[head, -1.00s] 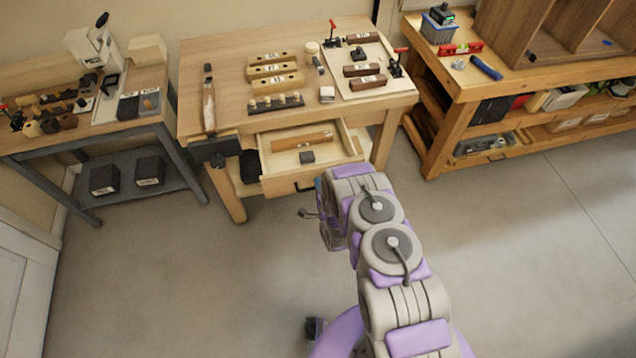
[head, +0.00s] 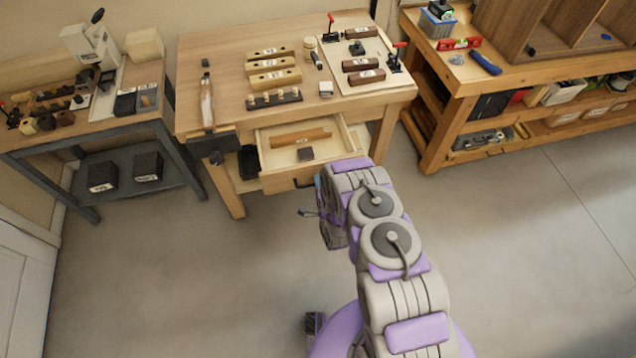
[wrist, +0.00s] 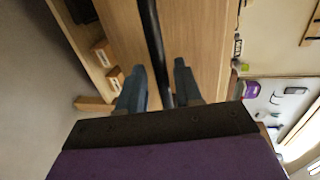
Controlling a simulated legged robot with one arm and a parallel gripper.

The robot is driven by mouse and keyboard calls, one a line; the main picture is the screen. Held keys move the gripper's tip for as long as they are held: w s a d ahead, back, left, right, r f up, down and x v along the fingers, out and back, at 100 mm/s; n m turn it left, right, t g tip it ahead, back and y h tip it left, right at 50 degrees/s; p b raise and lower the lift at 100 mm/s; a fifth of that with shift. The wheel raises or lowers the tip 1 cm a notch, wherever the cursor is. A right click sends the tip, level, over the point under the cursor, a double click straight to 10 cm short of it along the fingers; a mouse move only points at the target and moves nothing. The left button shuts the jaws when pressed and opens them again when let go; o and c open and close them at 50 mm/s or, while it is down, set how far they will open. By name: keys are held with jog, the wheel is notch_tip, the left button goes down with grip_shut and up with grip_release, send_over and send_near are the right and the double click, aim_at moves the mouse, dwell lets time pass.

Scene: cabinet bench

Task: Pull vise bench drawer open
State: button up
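The wooden vise bench (head: 225,65) stands ahead, with a dark vise (head: 212,150) at its front left. Its drawer (head: 345,135) is pulled out, showing a wooden bar (head: 300,138) and a small dark block (head: 306,154) inside. A dark handle (head: 304,183) is on the drawer front.
A grey-legged bench (head: 185,150) stands left, with black boxes (head: 103,177) on its lower shelf. A wooden shelf bench (head: 465,88) stands right. The floor (head: 180,285) in front is clear.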

jog(key=p+v, duration=0.8)
jog(key=v, duration=0.3)
dwell(0.3)
jog(key=shift+f, duration=0.1)
dwell(0.5)
